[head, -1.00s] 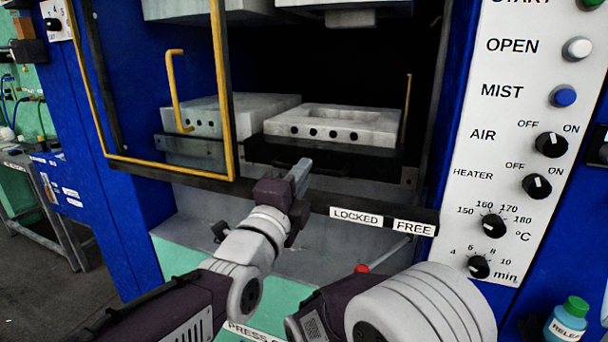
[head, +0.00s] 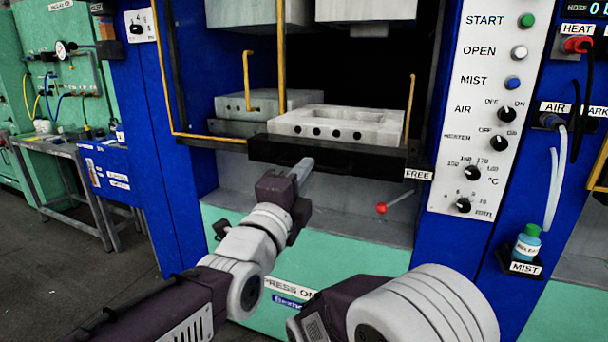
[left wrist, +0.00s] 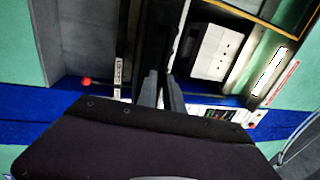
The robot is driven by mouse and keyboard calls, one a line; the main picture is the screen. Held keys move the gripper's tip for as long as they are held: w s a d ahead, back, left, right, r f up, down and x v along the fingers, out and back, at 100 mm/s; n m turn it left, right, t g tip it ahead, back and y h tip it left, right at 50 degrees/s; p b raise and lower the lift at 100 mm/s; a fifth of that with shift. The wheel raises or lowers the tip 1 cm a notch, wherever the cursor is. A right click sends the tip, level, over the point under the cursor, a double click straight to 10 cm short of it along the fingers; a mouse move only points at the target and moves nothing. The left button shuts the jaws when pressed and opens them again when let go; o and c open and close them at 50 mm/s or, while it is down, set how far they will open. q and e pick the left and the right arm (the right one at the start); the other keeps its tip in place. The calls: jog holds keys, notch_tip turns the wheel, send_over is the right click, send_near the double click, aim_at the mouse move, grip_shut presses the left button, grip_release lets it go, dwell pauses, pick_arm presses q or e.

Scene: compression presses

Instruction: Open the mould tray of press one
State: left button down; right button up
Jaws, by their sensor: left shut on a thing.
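The mould tray of press one is a black slab (head: 330,157) drawn forward out of the press opening in the head view. A pale grey mould half (head: 340,122) with a recess on top and a row of dark holes lies on it. The mould also shows in the left wrist view (left wrist: 215,50). My left gripper (head: 303,168) is at the tray's front edge, shut on what appears to be its handle, which the fingers mostly hide. The fingers also show in the left wrist view (left wrist: 160,88). My right gripper is out of view.
A red-knobbed lever (head: 381,208) sticks out below the tray, near the FREE label (head: 418,174). A yellow-framed guard (head: 162,70) stands at the left of the opening. The control panel (head: 490,100) is at right, a mist bottle (head: 527,243) below it. Floor is clear at left.

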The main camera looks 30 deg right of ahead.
pick_arm(q)
jog(key=shift+w+d+r, duration=0.1)
jog(key=shift+w+r, duration=0.05)
jog(key=shift+r, duration=0.4)
jog(key=c, duration=1.5)
grip_release()
jog(key=shift+d, duration=0.1)
jog(key=shift+f, duration=0.15)
jog(key=v, duration=0.9)
jog(key=shift+b, duration=0.35)
